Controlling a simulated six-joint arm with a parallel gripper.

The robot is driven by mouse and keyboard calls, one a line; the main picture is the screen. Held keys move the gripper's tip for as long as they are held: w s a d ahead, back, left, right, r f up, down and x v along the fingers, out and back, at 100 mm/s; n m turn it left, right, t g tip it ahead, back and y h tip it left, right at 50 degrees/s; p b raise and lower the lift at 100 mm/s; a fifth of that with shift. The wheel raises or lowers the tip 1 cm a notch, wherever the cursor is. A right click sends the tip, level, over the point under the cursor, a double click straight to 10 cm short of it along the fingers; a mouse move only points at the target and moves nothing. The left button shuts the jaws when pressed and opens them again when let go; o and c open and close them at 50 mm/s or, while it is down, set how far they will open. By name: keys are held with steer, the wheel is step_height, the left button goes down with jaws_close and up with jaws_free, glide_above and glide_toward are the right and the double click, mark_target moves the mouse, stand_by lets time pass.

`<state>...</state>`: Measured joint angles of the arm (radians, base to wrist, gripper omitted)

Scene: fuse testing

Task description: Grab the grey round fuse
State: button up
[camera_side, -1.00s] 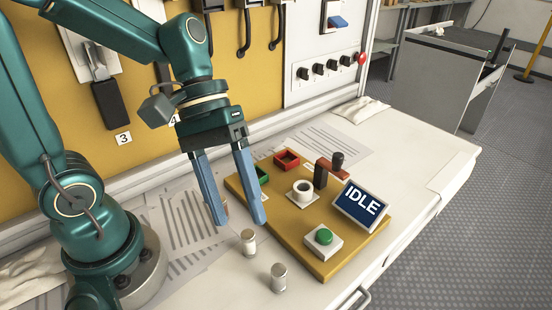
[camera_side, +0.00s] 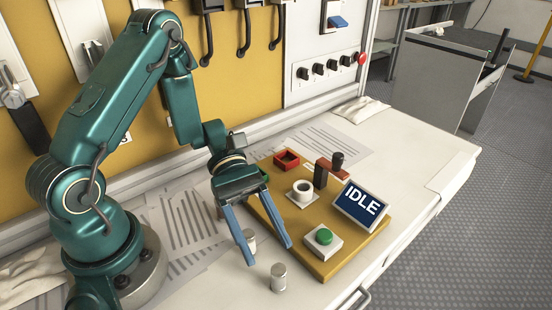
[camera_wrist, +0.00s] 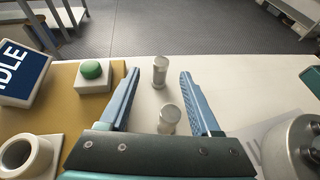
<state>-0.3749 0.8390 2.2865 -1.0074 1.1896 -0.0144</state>
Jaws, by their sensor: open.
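Two short round fuses with pale bodies and greyish metal ends stand upright on the white bench; I cannot tell which is the grey one. The front fuse (camera_side: 279,278) stands clear, just beyond the fingertips. The rear fuse (camera_side: 251,241) is partly hidden behind a finger. In the wrist view, the farther fuse (camera_wrist: 160,72) lies between the fingertips' lines of sight, and the nearer fuse (camera_wrist: 170,118) shows between the fingers, its lower part covered by the gripper body. My gripper (camera_side: 269,255) has its blue fingers spread, tilted down, and empty; it also shows in the wrist view (camera_wrist: 159,74).
A yellow test board (camera_side: 322,265) stands close to the right of the fingers. It carries a green button (camera_side: 324,236), a white round socket (camera_side: 303,190), a red tray (camera_side: 287,159) and a screen (camera_side: 361,206) reading IDLE.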

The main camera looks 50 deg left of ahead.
mark_target(275, 266)
steer(key=shift+x, duration=1.9)
jaws_close()
